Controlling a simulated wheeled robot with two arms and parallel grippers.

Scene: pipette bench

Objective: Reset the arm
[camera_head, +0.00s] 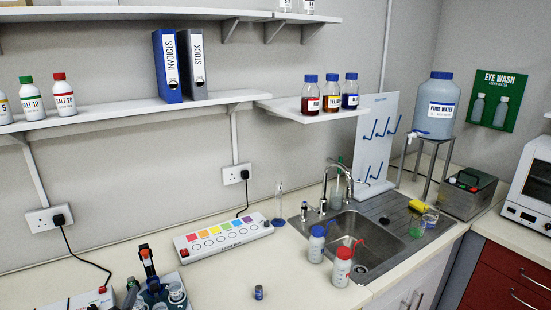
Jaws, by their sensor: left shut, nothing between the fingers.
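Most of my left arm is hidden or out of frame. My right gripper is not in view.
Blue-capped (316,244) and red-capped (342,266) bottles stand by the sink (390,237). The counter (215,285) between is mostly clear.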

